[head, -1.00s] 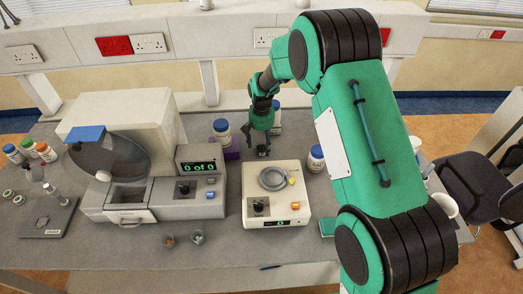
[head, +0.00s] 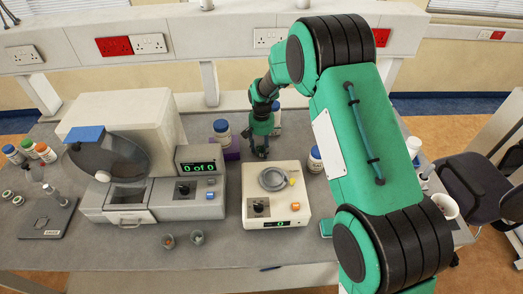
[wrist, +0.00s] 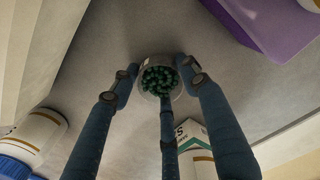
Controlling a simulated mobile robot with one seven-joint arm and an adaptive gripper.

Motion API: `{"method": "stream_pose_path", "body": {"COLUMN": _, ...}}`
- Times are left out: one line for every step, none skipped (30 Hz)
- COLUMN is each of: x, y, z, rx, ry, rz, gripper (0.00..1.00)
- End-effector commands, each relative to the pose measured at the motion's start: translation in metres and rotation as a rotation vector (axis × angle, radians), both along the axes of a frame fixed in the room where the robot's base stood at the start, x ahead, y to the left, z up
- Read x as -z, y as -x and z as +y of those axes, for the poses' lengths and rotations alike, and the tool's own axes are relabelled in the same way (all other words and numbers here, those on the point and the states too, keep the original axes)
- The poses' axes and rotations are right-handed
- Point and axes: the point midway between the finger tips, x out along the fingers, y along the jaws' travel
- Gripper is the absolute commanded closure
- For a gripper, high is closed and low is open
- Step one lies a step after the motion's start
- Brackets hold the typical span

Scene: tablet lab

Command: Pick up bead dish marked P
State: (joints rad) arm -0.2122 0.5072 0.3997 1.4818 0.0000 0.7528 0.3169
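In the wrist view, a small clear round dish (wrist: 147,62) full of dark green beads stands on the grey bench. No letter P can be read on it. My gripper (wrist: 160,82) has three blue fingers spread around this dish, left, right and below in the picture. The fingers look open, with a gap at the left; contact at the right and lower fingers is unclear. In the head view my gripper (head: 261,154) points down behind the white balance, and the dish is hidden there. Two other small dishes, one orange-filled (head: 168,241) and one greyish (head: 197,237), stand near the front edge.
The white balance (head: 285,208) is close in front of my gripper. A purple box (head: 232,153) and blue-capped bottle (head: 221,127) stand left, another bottle (head: 315,160) right. In the wrist view, a bottle (wrist: 40,132) and a white-green carton (wrist: 197,145) are near the fingers.

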Motion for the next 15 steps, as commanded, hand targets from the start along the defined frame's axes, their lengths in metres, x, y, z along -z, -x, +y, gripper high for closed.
{"method": "stream_pose_path", "body": {"x": 0.0, "y": 0.0, "z": 0.0, "rx": 0.0, "ry": 0.0, "rz": 0.0, "gripper": 0.77}}
{"method": "stream_pose_path", "body": {"x": 0.0, "y": 0.0, "z": 0.0, "rx": 0.0, "ry": 0.0, "rz": 0.0, "gripper": 0.82}}
{"method": "stream_pose_path", "body": {"x": 0.0, "y": 0.0, "z": 0.0, "rx": 0.0, "ry": 0.0, "rz": 0.0, "gripper": 0.82}}
{"method": "stream_pose_path", "body": {"x": -0.0001, "y": -0.0001, "z": 0.0001, "rx": 0.0, "ry": 0.0, "rz": 0.0, "gripper": 0.82}}
{"method": "stream_pose_path", "body": {"x": -0.0001, "y": -0.0001, "z": 0.0001, "rx": 0.0, "ry": 0.0, "rz": 0.0, "gripper": 0.82}}
{"method": "stream_pose_path", "body": {"x": -0.0001, "y": -0.0001, "z": 0.0, "rx": 0.0, "ry": 0.0, "rz": 0.0, "gripper": 0.82}}
{"method": "stream_pose_path", "body": {"x": -0.0001, "y": -0.0001, "z": 0.0, "rx": 0.0, "ry": 0.0, "rz": 0.0, "gripper": 0.82}}
{"method": "stream_pose_path", "body": {"x": -0.0001, "y": -0.0001, "z": 0.0, "rx": 0.0, "ry": 0.0, "rz": 0.0, "gripper": 0.82}}
{"method": "stream_pose_path", "body": {"x": -0.0002, "y": -0.0001, "z": 0.0, "rx": 0.0, "ry": 0.0, "rz": 0.0, "gripper": 0.82}}
{"method": "stream_pose_path", "body": {"x": -0.0005, "y": -0.0001, "z": 0.0, "rx": 0.0, "ry": 0.0, "rz": 0.0, "gripper": 0.82}}
{"method": "stream_pose_path", "body": {"x": -0.001, "y": -0.0002, "z": 0.0, "rx": 0.0, "ry": 0.0, "rz": 0.0, "gripper": 0.82}}
{"method": "stream_pose_path", "body": {"x": -0.0021, "y": -0.0002, "z": 0.0001, "rx": 0.0, "ry": 0.0, "rz": 0.0, "gripper": 0.82}}
{"method": "stream_pose_path", "body": {"x": -0.0032, "y": -0.0003, "z": 0.0001, "rx": 0.0, "ry": 0.0, "rz": -0.001, "gripper": 0.82}}
{"method": "stream_pose_path", "body": {"x": -0.0047, "y": -0.0003, "z": 0.0001, "rx": 0.0, "ry": 0.0, "rz": -0.001, "gripper": 0.82}}
{"method": "stream_pose_path", "body": {"x": -0.0072, "y": -0.0003, "z": 0.0001, "rx": 0.0, "ry": 0.0, "rz": -0.001, "gripper": 0.82}}
